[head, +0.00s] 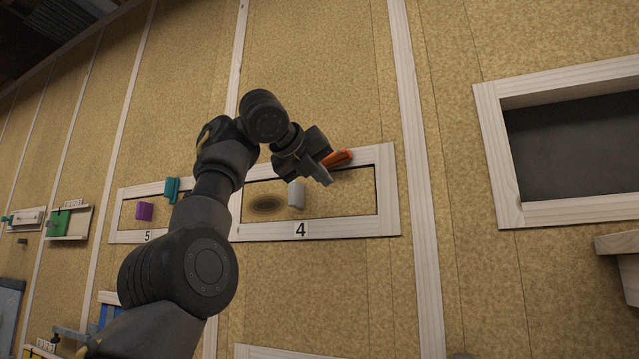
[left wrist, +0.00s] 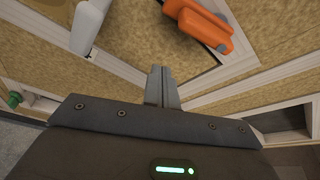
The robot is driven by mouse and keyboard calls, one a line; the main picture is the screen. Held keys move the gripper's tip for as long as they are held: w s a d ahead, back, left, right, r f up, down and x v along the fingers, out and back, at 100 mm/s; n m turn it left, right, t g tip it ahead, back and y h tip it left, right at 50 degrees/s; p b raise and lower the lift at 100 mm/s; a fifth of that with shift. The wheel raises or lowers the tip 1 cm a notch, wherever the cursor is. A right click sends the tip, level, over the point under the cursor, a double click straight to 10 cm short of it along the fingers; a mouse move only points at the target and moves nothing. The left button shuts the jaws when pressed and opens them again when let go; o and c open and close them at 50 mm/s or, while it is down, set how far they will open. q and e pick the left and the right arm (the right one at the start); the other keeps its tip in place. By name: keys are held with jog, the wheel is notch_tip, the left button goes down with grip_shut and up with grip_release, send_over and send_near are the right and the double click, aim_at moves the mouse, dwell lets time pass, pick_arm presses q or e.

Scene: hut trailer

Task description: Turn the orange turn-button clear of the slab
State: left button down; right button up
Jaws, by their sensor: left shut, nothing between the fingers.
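The orange turn-button (head: 338,158) sits at the upper rail of the pale wooden frame marked 4. It also shows large in the left wrist view (left wrist: 190,25). The slab (head: 340,199) fills that frame and carries a white handle (head: 296,194), seen also in the left wrist view (left wrist: 88,25). My left gripper (head: 326,178) is shut and empty, just in front of the button's lower left end. In the left wrist view its fingers (left wrist: 161,85) appear below the button with a gap. The gripper hides part of the button, so its overlap with the slab is unclear. My right gripper is out of view.
Left is frame 5 with a purple handle (head: 146,211) and a teal turn-button (head: 173,190). A dark framed opening (head: 575,140) is at right, with a wooden ledge (head: 617,243) below it. The wall between frame 4 and the opening is bare apart from an upright batten (head: 414,160).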

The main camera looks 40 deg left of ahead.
pick_arm(q)
jog(key=b+v, duration=0.1)
jog(key=v, duration=0.7)
jog(key=shift+s+d+r, duration=0.25)
jog(key=shift+d+r, duration=0.15)
jog(key=shift+s, duration=0.15)
jog(key=shift+w, duration=0.2)
